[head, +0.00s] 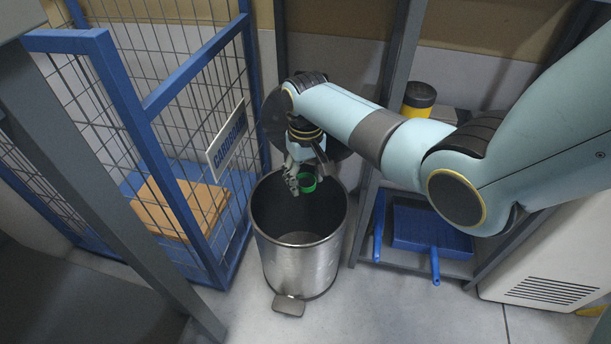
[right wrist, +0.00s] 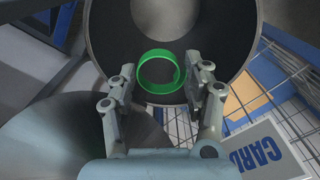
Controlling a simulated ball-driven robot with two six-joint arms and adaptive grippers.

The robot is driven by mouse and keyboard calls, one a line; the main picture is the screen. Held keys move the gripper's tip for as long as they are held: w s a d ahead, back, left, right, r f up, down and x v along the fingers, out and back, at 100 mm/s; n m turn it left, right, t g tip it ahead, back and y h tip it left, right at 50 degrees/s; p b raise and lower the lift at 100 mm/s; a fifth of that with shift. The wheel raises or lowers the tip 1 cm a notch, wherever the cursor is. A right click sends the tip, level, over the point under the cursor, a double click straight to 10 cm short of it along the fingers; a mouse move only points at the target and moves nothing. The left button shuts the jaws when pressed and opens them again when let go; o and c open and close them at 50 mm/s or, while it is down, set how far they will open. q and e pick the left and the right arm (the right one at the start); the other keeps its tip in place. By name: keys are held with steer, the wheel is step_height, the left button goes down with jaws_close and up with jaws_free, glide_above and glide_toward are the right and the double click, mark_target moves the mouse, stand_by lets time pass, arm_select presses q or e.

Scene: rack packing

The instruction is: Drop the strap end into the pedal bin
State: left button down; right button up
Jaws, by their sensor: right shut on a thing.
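The strap end is a small green loop (head: 308,183). My right gripper (head: 304,177) is shut on it and holds it over the open mouth of the pedal bin, near the back of the rim. In the right wrist view the green loop (right wrist: 160,90) sits between the two fingertips, with the dark inside of the bin behind it. The pedal bin (head: 298,268) is a round steel can standing upright on the floor, its pedal at the front. Its dark lid (head: 272,120) is raised behind my gripper. My left gripper is not in view.
A blue mesh cage (head: 150,105) with a cardboard sign (head: 227,142) stands left of the bin, with flat cardboard (head: 180,210) inside. A blue dustpan (head: 425,228) and a yellow-and-black container (head: 418,98) are on the rack at right. The floor before the bin is clear.

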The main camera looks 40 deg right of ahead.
steer(key=o, duration=0.8)
steer(key=shift+o, duration=0.2)
steer(key=shift+r, duration=0.1)
step_height(320, 180, up, 12)
